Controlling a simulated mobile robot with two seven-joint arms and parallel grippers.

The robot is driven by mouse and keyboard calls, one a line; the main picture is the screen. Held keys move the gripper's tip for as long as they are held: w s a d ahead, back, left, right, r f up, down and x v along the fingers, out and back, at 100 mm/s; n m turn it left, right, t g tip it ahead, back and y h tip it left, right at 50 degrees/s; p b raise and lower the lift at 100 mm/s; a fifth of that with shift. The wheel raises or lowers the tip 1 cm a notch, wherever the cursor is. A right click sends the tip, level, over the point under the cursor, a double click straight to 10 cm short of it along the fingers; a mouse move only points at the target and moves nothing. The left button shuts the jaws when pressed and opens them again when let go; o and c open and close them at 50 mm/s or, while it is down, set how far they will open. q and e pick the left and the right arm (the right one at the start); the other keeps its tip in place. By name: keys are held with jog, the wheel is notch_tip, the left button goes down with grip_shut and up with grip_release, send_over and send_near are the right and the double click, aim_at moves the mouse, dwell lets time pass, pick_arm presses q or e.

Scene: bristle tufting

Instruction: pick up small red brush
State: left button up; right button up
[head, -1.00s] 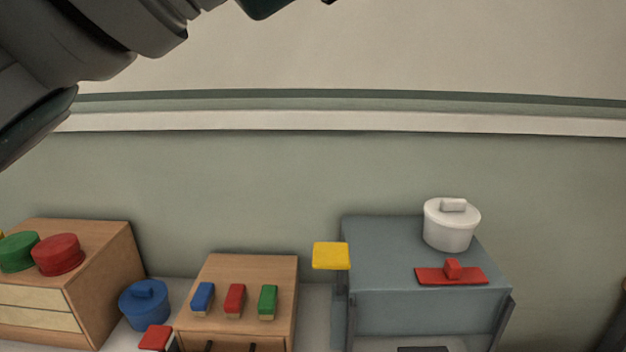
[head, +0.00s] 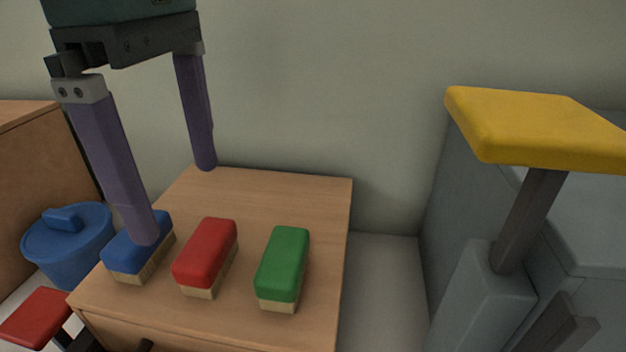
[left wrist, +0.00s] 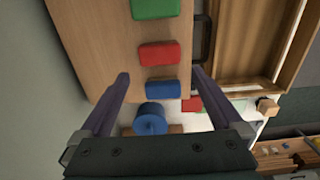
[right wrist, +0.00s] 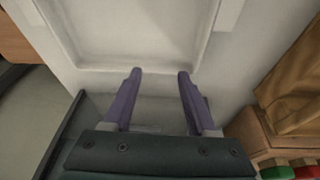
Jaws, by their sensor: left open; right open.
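The small red brush (head: 206,252) lies on the wooden cabinet top, red side up with pale bristles below, between a blue brush (head: 138,258) and a green brush (head: 283,266). In the left wrist view the red brush (left wrist: 159,54) lies ahead of the fingertips, near the middle. My left gripper (head: 178,205) is open and empty, above the cabinet top; one finger overlaps the blue brush in the head view, and whether it touches cannot be told. My right gripper (right wrist: 160,72) is open and empty over a white surface, away from the brushes.
The wooden cabinet (head: 262,192) has free top behind the brushes. A blue lidded pot (head: 70,250) and a red-topped item (head: 36,316) stand left. A yellow-topped post (head: 540,125) and a grey cabinet (head: 590,220) stand right.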

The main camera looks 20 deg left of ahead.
aim_at(204, 240)
pick_arm(q)
notch_tip(204, 240, down, 2)
jog(key=shift+s+d+f, duration=0.1)
jog(key=shift+s, duration=0.05)
jog(key=f, duration=0.5)
jog(key=shift+w+d+f, duration=0.2)
jog(key=shift+w+d, duration=0.05)
jog(key=shift+d, duration=0.05)
jog(key=c, duration=1.1)
